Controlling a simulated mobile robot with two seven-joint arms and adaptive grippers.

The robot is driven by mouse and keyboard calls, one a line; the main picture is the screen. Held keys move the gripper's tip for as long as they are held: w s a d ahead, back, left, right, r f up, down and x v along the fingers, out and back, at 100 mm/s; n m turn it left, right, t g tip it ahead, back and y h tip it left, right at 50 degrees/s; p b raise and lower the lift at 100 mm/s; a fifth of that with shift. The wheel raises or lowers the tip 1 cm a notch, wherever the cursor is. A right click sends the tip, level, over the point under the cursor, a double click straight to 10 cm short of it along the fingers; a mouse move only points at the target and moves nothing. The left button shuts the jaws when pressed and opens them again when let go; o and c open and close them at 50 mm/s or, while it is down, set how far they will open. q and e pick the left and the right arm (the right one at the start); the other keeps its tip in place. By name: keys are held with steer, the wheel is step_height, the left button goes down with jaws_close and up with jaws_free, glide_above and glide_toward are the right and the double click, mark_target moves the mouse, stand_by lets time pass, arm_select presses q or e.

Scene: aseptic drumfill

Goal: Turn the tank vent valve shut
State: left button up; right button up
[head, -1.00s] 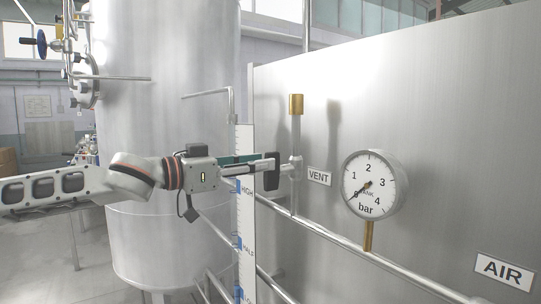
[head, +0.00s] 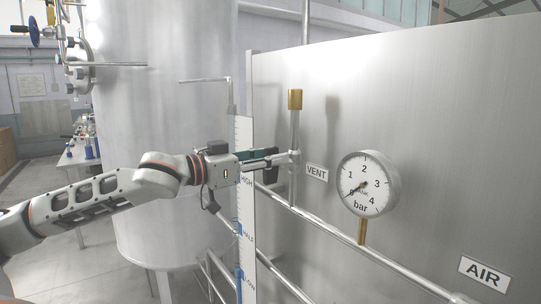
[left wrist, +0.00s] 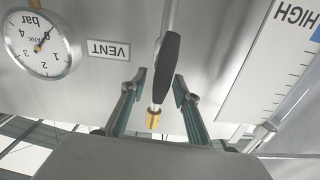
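The vent valve sits on a thin vertical pipe with a brass top (head: 295,99), left of the VENT label (head: 316,172). Its black handle (left wrist: 167,62) stands roughly in line with the pipe in the upside-down left wrist view. My left gripper (left wrist: 159,84) is open, with one teal-padded finger on each side of the handle's brass-end part. I see a gap on both sides and no clear contact. In the head view my left gripper (head: 268,159) is at the valve and partly hides the handle. My right gripper is not in view.
A pressure gauge (head: 364,184) stands right of the valve, with an AIR label (head: 484,272) lower right. A white level scale (head: 246,230) rises just left of the valve. A horizontal pipe (head: 330,234) runs below. A large steel tank (head: 165,130) stands behind my left arm.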

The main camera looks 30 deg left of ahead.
mark_target(276, 169)
arm_select(q)
jaws_close()
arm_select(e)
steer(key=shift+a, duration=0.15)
arm_select(q)
steer(key=shift+m, duration=0.4)
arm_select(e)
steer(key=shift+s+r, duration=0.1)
arm_select(q)
steer(key=shift+d+m+p, duration=0.2)
steer(key=shift+m+p, duration=0.25)
steer(key=shift+m, duration=0.15)
steer(key=shift+s+d+m, duration=0.15)
steer(key=shift+m, duration=0.75)
steer(key=m, duration=0.4)
steer(key=d+f+m, duration=0.1)
steer(key=m, duration=0.3)
steer(key=f+m, duration=0.1)
steer(key=m, duration=0.3)
steer(key=shift+s+d+f+p, duration=0.15)
steer(key=shift+s+d+p, duration=0.05)
steer(key=shift+s+p, duration=0.1)
steer(key=shift+f+m, duration=0.1)
steer(key=shift+m, duration=0.6)
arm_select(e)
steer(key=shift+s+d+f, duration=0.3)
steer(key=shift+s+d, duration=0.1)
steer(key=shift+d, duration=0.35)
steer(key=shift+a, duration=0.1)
